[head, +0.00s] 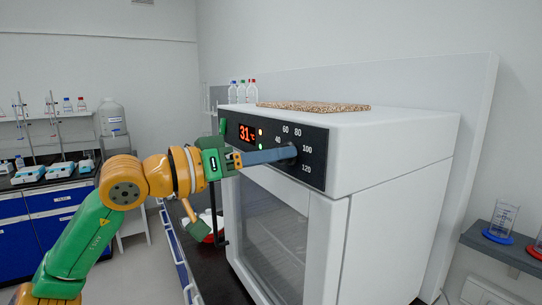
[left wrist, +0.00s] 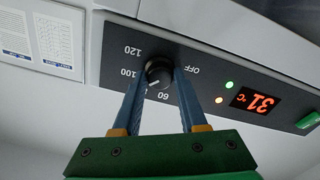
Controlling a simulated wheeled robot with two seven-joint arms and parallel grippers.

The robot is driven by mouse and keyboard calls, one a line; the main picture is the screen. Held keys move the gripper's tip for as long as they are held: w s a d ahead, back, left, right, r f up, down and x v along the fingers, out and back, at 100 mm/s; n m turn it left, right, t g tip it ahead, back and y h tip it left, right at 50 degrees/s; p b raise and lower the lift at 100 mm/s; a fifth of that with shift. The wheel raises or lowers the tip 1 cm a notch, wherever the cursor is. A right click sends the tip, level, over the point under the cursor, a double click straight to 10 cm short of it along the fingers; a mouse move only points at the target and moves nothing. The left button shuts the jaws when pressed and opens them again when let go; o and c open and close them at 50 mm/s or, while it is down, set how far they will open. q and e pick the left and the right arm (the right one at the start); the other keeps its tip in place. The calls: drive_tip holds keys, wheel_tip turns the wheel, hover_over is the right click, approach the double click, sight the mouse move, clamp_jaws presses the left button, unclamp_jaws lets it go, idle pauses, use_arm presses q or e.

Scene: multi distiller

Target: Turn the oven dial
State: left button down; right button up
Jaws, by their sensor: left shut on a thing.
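The white oven (head: 395,155) stands on a dark counter with its black control panel (head: 312,168) facing me. The panel carries a red display reading 31 °C and a temperature scale. My left gripper (head: 288,153) reaches the panel from the left, and its blue fingers cover most of the dial in the head view. In the left wrist view the black dial (left wrist: 158,73) sits between the two fingertips of the left gripper (left wrist: 158,78), which are shut on its sides. The printed scale around it shows OFF, 60, 100 and 120. My right gripper is not in view.
A speckled brown board (head: 313,106) and small bottles (head: 242,91) are on and behind the oven top. Blue cabinets (head: 40,225) with lab stands are at left. Open floor lies between.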

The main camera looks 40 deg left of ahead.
use_arm(q)
drive_tip(key=shift+r+m, duration=0.15)
drive_tip(key=shift+m, duration=1.95)
drive_tip(key=shift+c, duration=2.2)
unclamp_jaws()
drive_tip(key=shift+w+d, duration=0.1)
drive_tip(key=shift+w, duration=0.1)
drive_tip(key=b+v, duration=0.4)
drive_tip(key=v, duration=0.3)
